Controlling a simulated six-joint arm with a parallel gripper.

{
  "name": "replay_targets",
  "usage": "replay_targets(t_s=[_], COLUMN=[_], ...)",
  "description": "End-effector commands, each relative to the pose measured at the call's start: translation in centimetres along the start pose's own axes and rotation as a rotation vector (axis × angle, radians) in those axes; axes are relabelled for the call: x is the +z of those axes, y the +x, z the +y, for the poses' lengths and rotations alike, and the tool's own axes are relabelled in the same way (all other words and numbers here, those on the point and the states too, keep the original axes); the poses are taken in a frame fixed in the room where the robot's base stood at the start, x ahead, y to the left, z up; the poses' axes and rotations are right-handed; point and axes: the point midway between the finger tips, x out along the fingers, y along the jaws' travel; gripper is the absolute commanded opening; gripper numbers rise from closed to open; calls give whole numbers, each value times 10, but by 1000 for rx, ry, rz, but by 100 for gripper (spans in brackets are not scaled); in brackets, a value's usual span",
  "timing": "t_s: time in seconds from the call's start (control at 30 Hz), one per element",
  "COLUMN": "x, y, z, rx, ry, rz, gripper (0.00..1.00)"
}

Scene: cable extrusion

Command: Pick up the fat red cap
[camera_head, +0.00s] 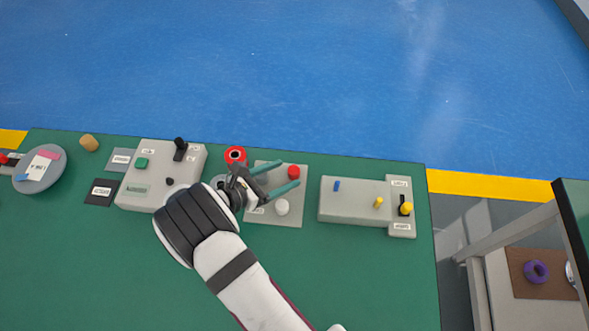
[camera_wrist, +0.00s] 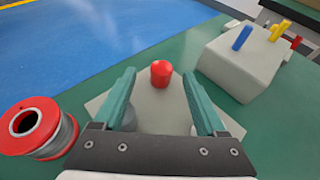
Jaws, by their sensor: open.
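The fat red cap (camera_head: 293,172) is a short, rounded red cylinder standing upright on a flat light-grey plate (camera_head: 262,218). In the wrist view the red cap (camera_wrist: 161,74) shows whole, centred in the gap between the fingertips. My gripper (camera_head: 290,173) has two teal fingers, spread apart with nothing held. In the head view its tips reach close to the cap, one on the upper left and one on the lower side. I cannot tell whether the tips are still above the cap or level with it. No finger visibly touches it.
A red-flanged spool (camera_wrist: 37,128) stands left of the plate. A white round piece (camera_head: 282,207) sits on the plate near the lower finger. A grey box (camera_head: 352,206) with blue and yellow pegs is to the right. Another grey box (camera_head: 150,190) is left. Green table is clear in front.

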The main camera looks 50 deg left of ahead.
Motion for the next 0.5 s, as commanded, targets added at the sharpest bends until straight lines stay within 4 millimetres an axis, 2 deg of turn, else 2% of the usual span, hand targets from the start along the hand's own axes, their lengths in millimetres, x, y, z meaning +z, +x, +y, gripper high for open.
replay_targets(t_s=[0.1,0.2,0.43,0.47,0.5], x=[2,2,2,2,2], y=[26,40,44,44,44], z=[-3,-3,-2,-2,-2], rx=[-4,-4,-1,-1,-1], ry=[0,1,1,1,1], rz=[0,0,0,0,0], gripper=[74,74,74,72,65])
